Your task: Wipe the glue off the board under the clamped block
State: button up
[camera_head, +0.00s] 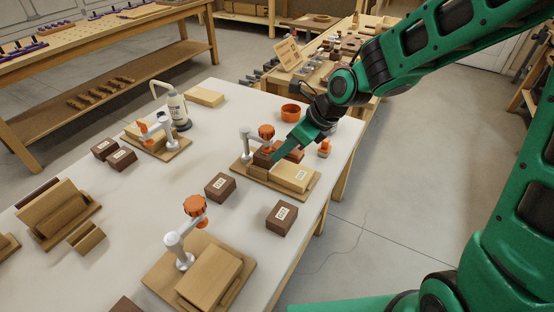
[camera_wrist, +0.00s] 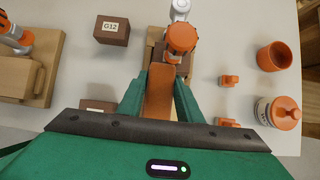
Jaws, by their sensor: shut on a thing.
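My gripper (camera_wrist: 160,85) is shut on a flat orange-brown piece (camera_wrist: 158,92), seen between its two green fingers in the wrist view. In the head view my gripper (camera_head: 280,152) reaches down from the right beside a clamp with an orange knob (camera_head: 266,131). This knob also shows in the wrist view (camera_wrist: 181,38), just beyond the held piece. A dark brown block (camera_head: 262,157) is under the clamp on a wooden board (camera_head: 240,168), partly hidden by my fingers. I cannot make out glue, nor whether the piece touches the board.
Two other clamp boards stand at the front (camera_head: 155,278) and back left (camera_head: 180,146). Loose brown labelled blocks (camera_head: 220,187) (camera_head: 281,217) lie near. An orange cup (camera_wrist: 275,56) and lidded jar (camera_wrist: 283,112) are to the right.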

aim_at(291, 164)
jog(key=w, duration=0.1)
jog(key=w+d, duration=0.2)
jog(key=shift+w+d+f, duration=0.15)
jog(key=shift+d+f, duration=0.05)
jog(key=shift+f, duration=2.7)
jog(key=shift+f, duration=0.1)
jog(key=shift+s+a, duration=0.65)
jog(key=shift+s, duration=0.3)
jog(key=shift+s, duration=0.1)
jog(key=shift+s+a, duration=0.6)
jog(key=shift+s, duration=0.15)
jog(key=shift+w+d, duration=0.1)
jog(key=shift+w+d, duration=0.55)
jog(key=shift+w, duration=0.25)
